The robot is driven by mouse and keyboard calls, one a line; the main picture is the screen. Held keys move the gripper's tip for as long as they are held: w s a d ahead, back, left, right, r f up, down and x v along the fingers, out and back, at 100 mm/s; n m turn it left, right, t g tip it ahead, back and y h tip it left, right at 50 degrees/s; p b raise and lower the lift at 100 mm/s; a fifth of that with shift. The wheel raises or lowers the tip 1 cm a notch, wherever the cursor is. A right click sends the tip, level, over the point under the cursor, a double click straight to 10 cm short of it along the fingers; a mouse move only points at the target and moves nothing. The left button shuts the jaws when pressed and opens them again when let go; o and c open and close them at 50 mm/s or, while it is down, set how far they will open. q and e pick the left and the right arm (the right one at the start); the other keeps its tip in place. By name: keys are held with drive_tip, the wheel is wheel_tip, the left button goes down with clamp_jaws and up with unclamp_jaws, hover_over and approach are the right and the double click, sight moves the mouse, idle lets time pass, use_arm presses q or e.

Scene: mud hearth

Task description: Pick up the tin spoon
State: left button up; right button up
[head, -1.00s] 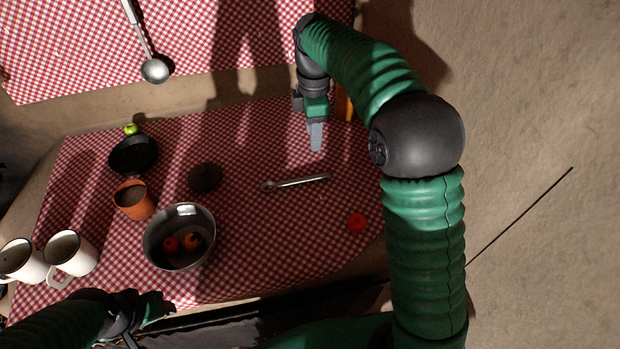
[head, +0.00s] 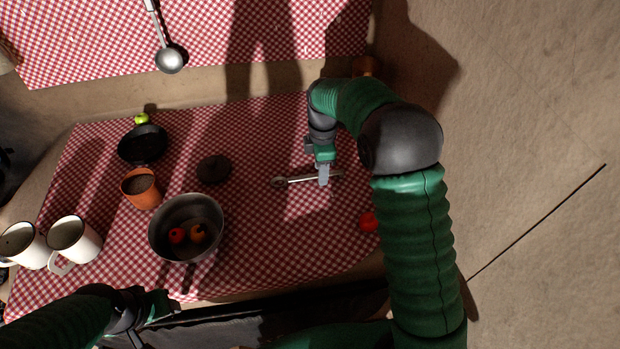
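The tin spoon (head: 298,180) lies flat on the red checked cloth, its small bowl to the left and its handle running right. My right gripper (head: 324,178) points down at the handle, right of the spoon's middle. Its fingers overlap the handle in the head view and hide part of it. I cannot tell whether they touch it or how far apart they are. My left gripper (head: 150,309) is at the lower left near the table's front edge, away from the spoon. It is dark, and its finger opening is unclear.
A steel bowl (head: 218,226) holding red and orange fruits stands left of the spoon. A red tomato-like thing (head: 369,221) lies right.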

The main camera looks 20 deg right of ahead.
drive_tip(key=shift+a+f, duration=0.2)
drive_tip(key=shift+f, duration=0.3)
drive_tip(key=shift+d, duration=0.4)
drive_tip(key=c, duration=0.7)
clamp_jaws()
drive_tip(key=shift+a, duration=0.15)
